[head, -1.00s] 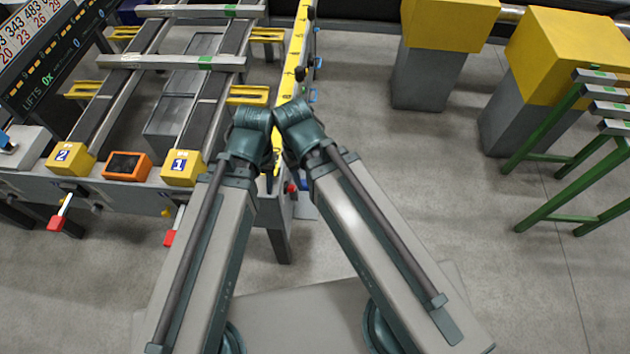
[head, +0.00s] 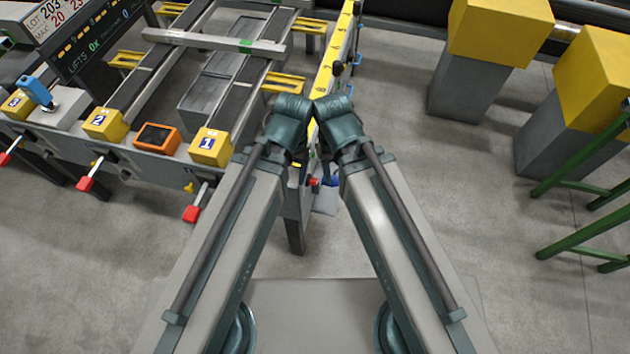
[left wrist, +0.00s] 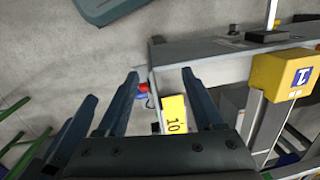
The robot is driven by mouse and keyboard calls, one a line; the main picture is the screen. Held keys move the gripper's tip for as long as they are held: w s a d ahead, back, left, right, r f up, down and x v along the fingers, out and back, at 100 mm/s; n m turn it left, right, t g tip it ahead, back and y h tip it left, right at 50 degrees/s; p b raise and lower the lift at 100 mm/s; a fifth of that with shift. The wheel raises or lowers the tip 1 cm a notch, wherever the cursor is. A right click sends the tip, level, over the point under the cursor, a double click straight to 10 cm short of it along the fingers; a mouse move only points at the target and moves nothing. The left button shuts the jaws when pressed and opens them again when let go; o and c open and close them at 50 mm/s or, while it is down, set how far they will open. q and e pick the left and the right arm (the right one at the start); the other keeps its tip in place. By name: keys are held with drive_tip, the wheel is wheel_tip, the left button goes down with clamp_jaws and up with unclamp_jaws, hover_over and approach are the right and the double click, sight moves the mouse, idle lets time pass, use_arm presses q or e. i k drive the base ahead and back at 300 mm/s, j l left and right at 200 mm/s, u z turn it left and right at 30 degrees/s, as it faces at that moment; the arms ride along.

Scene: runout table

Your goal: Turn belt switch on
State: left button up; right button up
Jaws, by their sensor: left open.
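A blue lever on a grey box (head: 36,92) stands at the left front of the runout table, in the head view; I cannot tell for sure that it is the belt switch. A red button and a blue knob (head: 330,181) sit at the table's near right corner. The red button also shows in the left wrist view (left wrist: 143,87). My left gripper (left wrist: 159,73) is open and empty, its fingers pointing at the floor and table corner. In the head view both grippers are mostly hidden below my wrists, so the right jaws cannot be made out.
Yellow blocks numbered 1 (head: 211,147) and 2 (head: 105,124) flank an orange-framed box (head: 157,139) on the table's front edge. Red-handled levers (head: 191,213) stick out below. A yellow scale (head: 335,60) runs along the right side. Yellow-topped pillars (head: 498,30) stand right; floor between is clear.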

sight(310, 180)
drive_tip(key=k+l+z, duration=0.1)
drive_tip(key=l, duration=0.25)
drive_tip(key=k+l, duration=0.1)
drive_tip(key=l, duration=0.2)
drive_tip(key=k+l+z, duration=0.15)
drive_tip(key=l, duration=0.2)
drive_tip(key=l+z, duration=0.1)
drive_tip(key=l, duration=0.25)
drive_tip(key=k, duration=0.05)
